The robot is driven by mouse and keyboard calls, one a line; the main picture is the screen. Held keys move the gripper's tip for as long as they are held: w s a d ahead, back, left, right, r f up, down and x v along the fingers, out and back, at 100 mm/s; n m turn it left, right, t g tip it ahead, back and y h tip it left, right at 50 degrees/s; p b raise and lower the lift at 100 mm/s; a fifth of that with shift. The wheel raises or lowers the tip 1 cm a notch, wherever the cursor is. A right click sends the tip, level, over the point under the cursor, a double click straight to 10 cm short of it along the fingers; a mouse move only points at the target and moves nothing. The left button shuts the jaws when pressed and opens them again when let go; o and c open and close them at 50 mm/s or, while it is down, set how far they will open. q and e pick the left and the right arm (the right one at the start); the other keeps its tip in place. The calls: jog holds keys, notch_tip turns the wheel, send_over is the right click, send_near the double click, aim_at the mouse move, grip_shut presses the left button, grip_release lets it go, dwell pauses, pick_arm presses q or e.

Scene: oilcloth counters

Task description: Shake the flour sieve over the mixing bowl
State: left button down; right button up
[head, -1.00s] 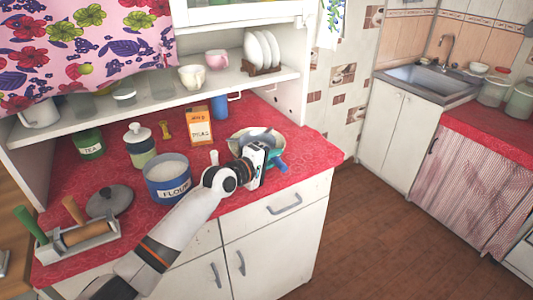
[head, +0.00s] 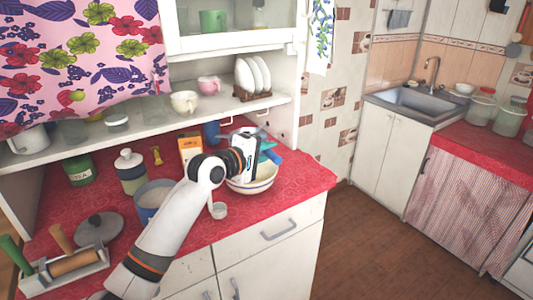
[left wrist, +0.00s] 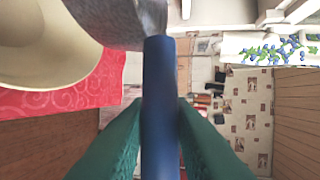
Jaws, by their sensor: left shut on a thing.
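The mixing bowl (head: 262,185), cream with a dark band near the rim, stands on the red counter near its right end. My left gripper (head: 266,153) is above the bowl, shut on the blue handle of the flour sieve (head: 275,157). In the left wrist view the blue handle (left wrist: 160,105) runs between the green fingers. The sieve's grey metal head (left wrist: 120,22) shows at the top, partly overlapping the cream bowl (left wrist: 50,60). In the head view the sieve's head is mostly hidden behind my gripper. My right gripper is not in view.
The flour canister (head: 150,196) is left of the bowl, partly behind my arm. A small white cup (head: 218,210) stands near the front edge. An orange box (head: 190,148) is behind. A shelf (head: 135,122) with cups overhangs the back.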

pick_arm(q)
jog(key=shift+f, duration=0.2)
jog(key=shift+f+b, duration=0.55)
jog(key=shift+f, duration=1.35)
jog(key=a+p, duration=0.1)
jog(key=s+a+p, duration=0.1)
jog(key=p, duration=0.1)
jog(key=shift+s+a, duration=0.3)
